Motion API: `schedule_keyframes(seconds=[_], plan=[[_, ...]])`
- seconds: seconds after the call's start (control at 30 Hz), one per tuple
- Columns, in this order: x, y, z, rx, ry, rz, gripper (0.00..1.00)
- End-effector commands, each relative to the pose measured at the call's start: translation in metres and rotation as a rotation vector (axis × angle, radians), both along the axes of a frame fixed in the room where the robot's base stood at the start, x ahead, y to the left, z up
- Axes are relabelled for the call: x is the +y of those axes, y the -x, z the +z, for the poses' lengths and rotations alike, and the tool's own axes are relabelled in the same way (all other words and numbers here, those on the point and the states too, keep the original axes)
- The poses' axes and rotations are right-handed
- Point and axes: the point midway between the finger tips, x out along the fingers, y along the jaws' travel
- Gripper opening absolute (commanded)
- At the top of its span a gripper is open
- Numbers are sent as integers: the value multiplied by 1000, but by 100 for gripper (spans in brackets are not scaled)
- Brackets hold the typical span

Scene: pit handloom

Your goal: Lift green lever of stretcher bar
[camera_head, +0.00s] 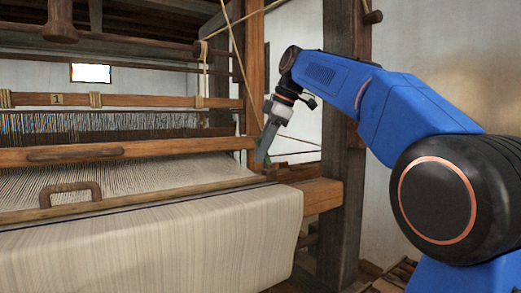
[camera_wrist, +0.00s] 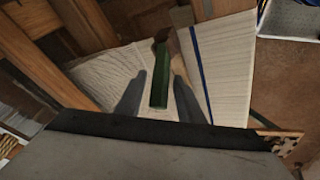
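The green lever (camera_wrist: 160,80) stands out in the middle of the wrist view, with a brown end at its top. My gripper (camera_wrist: 160,76) is open, with one grey finger on each side of the lever and a visible gap to both. I cannot tell whether the lever lies fully at the fingers' depth. The stretcher bar itself I cannot clearly make out.
White woven cloth (camera_head: 180,240) hangs over the loom's front. A wooden beam with a grip (camera_head: 75,155) crosses above the warp threads (camera_head: 130,178). A thick upright post (camera_head: 342,130) stands right of my gripper, and a thinner post (camera_head: 255,65) rises close behind it.

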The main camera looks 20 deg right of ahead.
Motion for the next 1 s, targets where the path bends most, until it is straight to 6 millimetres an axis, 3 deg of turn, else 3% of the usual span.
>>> schedule_keyframes(seconds=[0.03,0.17,1.0], plan=[[0,0,0,0,0,0,30],[0,0,0,0,0,0,0],[7,3,-3,-42,126,1,0]])
